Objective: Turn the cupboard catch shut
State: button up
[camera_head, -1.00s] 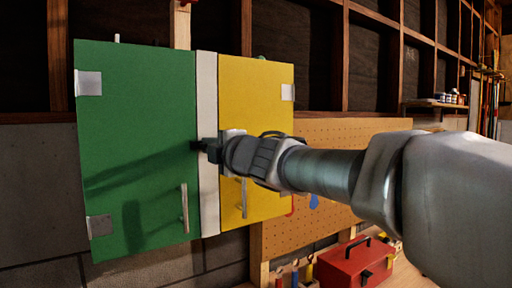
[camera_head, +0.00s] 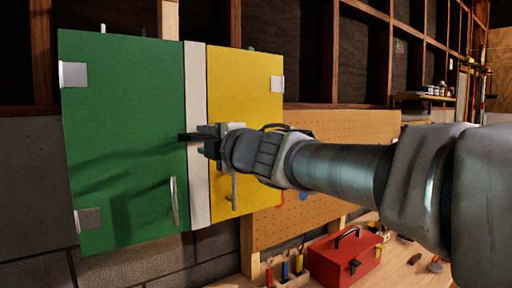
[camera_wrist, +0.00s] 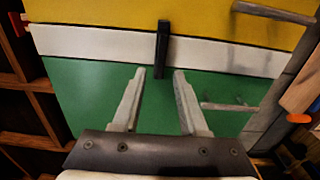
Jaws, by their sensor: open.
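The cupboard has a green door (camera_head: 120,110) on the left and a yellow door (camera_head: 245,95) on the right, with a white strip (camera_head: 196,85) between them. Both doors look closed. The dark bar catch (camera_head: 187,137) lies level across the strip, its free end over the green door's edge. In the wrist view the catch (camera_wrist: 162,45) spans the strip, its lower end over the green door. My gripper (camera_wrist: 160,72) is open, with a fingertip on each side of the catch's lower end. I cannot tell whether they touch it. In the head view my gripper (camera_head: 205,140) covers part of the catch.
Upright handles stand out from the green door (camera_head: 174,202) and the yellow door (camera_head: 234,192). A pegboard (camera_head: 345,150) is on the right. Below it, a red toolbox (camera_head: 345,258) and several hand tools (camera_head: 285,272) are on a wooden bench.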

jog(key=p+v, duration=0.1)
jog(key=v, duration=1.2)
jog(key=shift+s+d+p, duration=0.3)
jog(key=s+d+f+m+h, duration=0.1)
jog(key=d+f+m+h, duration=0.5)
jog(key=d+m, duration=0.3)
jog(key=d+f+m+h, duration=0.5)
jog(key=d+m+h, duration=0.1)
jog(key=d+m, duration=0.2)
jog(key=s+f+m+g+y, duration=0.1)
jog(key=s+f+m+g, duration=0.7)
jog(key=s+f, duration=0.6)
notch_tip(320, 180, down, 2)
jog(key=shift+f+m+g, duration=0.2)
jog(key=shift+m+g, duration=0.1)
jog(key=shift+g, duration=0.1)
